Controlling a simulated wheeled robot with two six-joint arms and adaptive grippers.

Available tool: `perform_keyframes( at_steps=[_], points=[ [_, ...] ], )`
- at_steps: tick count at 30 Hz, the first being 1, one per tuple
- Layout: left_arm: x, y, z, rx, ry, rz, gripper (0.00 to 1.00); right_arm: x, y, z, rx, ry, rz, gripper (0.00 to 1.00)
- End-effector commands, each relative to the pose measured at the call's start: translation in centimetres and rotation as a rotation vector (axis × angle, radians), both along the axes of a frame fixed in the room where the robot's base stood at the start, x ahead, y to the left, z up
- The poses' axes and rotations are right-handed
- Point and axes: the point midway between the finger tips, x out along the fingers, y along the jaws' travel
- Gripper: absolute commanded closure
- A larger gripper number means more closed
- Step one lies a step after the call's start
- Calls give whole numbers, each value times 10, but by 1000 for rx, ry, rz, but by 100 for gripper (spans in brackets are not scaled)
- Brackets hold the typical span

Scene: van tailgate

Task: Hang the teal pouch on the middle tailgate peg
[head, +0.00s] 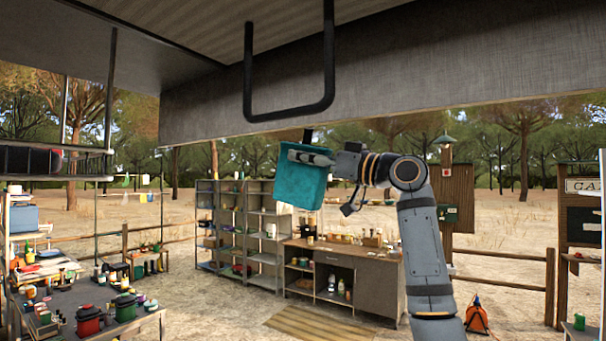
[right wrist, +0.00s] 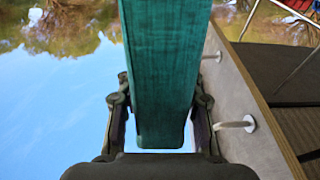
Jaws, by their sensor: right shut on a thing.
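The teal pouch (head: 300,187) hangs below the raised tailgate panel in the head view, with a dark strap or loop (head: 307,135) at its top. My right gripper (head: 312,157) is shut on the pouch near its upper part. In the right wrist view the pouch (right wrist: 165,65) fills the space between the fingers of the right gripper (right wrist: 160,118). Two pale pegs, a nearer peg (right wrist: 236,124) and a farther peg (right wrist: 213,57), stick out of the board to the right of the pouch, apart from it. I cannot tell which is the middle one. My left gripper is out of view.
The tailgate panel (head: 420,85) spans the top, with a black U-shaped bar (head: 290,113) in front of it, close above the pouch. A workbench (head: 335,262), shelves (head: 240,230) and a cluttered table (head: 85,320) stand farther off. Open air surrounds the pouch below.

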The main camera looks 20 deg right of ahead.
Motion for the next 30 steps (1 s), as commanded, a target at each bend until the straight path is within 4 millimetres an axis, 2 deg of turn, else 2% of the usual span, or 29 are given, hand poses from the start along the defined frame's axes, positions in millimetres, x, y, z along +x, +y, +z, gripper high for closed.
perform_keyframes(
  at_steps=[7,30],
  points=[
    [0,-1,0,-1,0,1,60,-4,6,-1,-1,-2,1,100],
    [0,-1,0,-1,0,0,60,-37,48,-6,0,-2,0,100]
  ],
)
